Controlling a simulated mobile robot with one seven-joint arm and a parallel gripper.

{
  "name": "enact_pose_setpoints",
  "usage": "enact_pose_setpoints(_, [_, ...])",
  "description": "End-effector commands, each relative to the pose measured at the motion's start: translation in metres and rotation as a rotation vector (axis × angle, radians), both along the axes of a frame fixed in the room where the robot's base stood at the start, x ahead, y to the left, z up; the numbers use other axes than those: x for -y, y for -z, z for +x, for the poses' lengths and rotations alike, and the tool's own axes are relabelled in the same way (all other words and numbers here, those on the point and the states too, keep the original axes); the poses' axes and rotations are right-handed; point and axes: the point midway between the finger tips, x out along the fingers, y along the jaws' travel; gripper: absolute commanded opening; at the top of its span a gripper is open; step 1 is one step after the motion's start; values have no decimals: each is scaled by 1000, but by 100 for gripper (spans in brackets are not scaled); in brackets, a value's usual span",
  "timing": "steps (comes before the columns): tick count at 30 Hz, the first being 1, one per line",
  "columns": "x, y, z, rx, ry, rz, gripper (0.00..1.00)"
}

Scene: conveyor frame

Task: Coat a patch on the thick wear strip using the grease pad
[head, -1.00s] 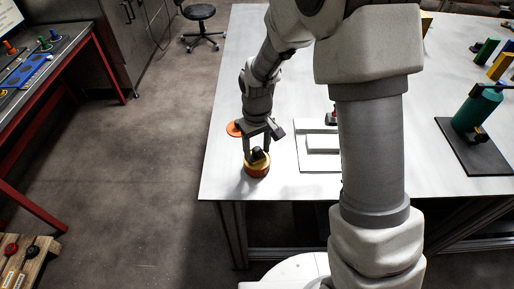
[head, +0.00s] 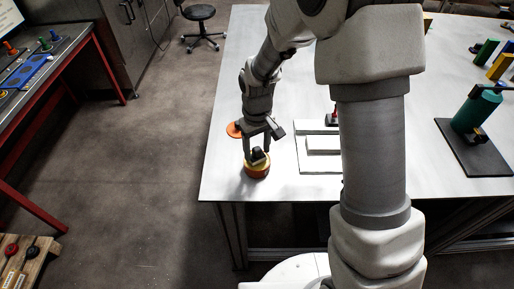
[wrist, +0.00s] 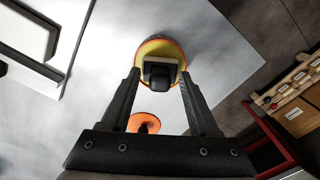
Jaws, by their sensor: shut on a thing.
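The grease pad, a small dark block with a black grip (head: 258,155), is at the mouth of a round orange-and-yellow tin (head: 257,172) near the table's front left corner. My gripper (head: 258,148) points down over the tin and is shut on the pad. In the wrist view the pad (wrist: 160,72) sits between the fingertips, against the tin's yellow inside; I cannot tell whether it touches the bottom. A white raised strip (head: 323,143), seemingly the thick wear strip, lies on a white plate (head: 318,165) right of the tin. My arm partly hides the plate.
A flat orange disc (head: 234,129) lies behind the tin. A red-and-black item (head: 333,118) stands behind the strip. A green cylinder (head: 477,110) on a dark base is at the right. The table's left and front edges are close to the tin.

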Motion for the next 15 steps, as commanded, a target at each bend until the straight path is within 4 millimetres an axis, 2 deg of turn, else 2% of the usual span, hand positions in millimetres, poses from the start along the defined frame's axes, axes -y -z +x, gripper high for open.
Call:
enact_pose_setpoints(1, [0, -8, 1, 2, 0, 1, 17])
enact_pose_setpoints(15, [0, -47, 1, 3, 0, 1, 17])
